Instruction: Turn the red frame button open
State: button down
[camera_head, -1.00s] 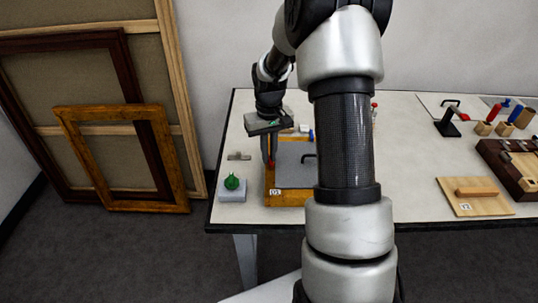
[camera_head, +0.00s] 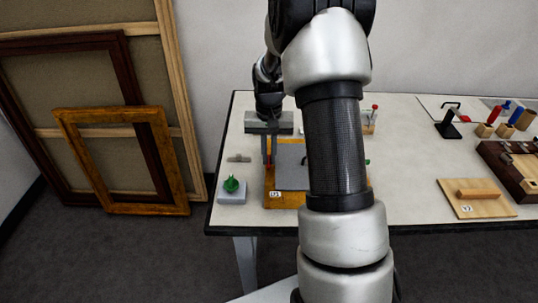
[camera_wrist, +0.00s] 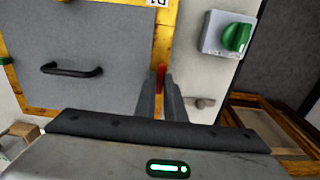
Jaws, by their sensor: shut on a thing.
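The red frame button (camera_wrist: 161,74) sits at the edge of the yellow wooden frame (camera_head: 282,202), which surrounds a grey panel (camera_wrist: 85,50). My gripper (camera_wrist: 161,88) points down at this edge, and its two fingers are shut on the button. Only the button's red tip shows beyond the fingers in the wrist view. In the head view my gripper (camera_head: 269,163) stands over the frame's left side, and the button is largely hidden by the fingers. My arm covers part of the frame's right side.
A black handle (camera_wrist: 71,70) is on the grey panel. A green knob on a grey block (camera_head: 232,190) stands left of the frame, close to my fingers. A small metal piece (camera_head: 239,157) lies behind it. A wooden board with a block (camera_head: 476,197) lies at the right.

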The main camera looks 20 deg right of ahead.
aim_at(269, 159)
jog(key=c, duration=1.8)
grip_release()
jog(key=shift+c, duration=0.2)
notch_tip(269, 159, up, 17)
jog(key=p, duration=0.1)
jog(key=shift+r, duration=0.2)
